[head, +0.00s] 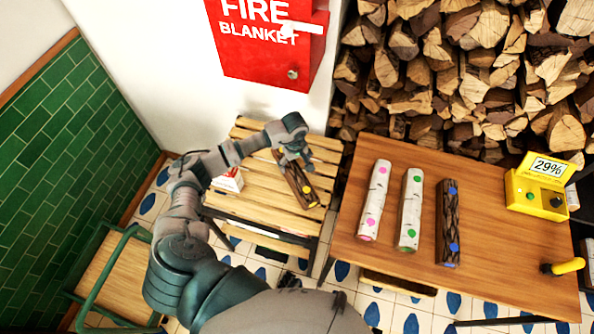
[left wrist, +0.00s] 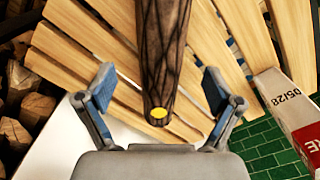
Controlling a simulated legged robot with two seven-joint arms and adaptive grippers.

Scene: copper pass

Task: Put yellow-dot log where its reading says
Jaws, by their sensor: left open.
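The yellow-dot log (head: 299,186) has dark bark and lies on the slatted wooden bench (head: 248,196). In the left wrist view, the log (left wrist: 161,60) runs up between my fingers, its yellow-dot end towards the palm. My left gripper (head: 294,158) is above the far part of the log. It is open, with one finger (left wrist: 158,86) on each side and gaps to the bark. A yellow meter (head: 537,189) on the table at right shows 29%. My right gripper is not in view.
A pink-dot log (head: 374,200), green-dot log (head: 410,208) and blue-dot log (head: 448,222) lie on the brown table (head: 500,255). A yellow-handled tool (head: 567,266) is at its right. A white-and-red box (head: 228,181) sits on the bench. Stacked firewood (head: 440,70) stands behind.

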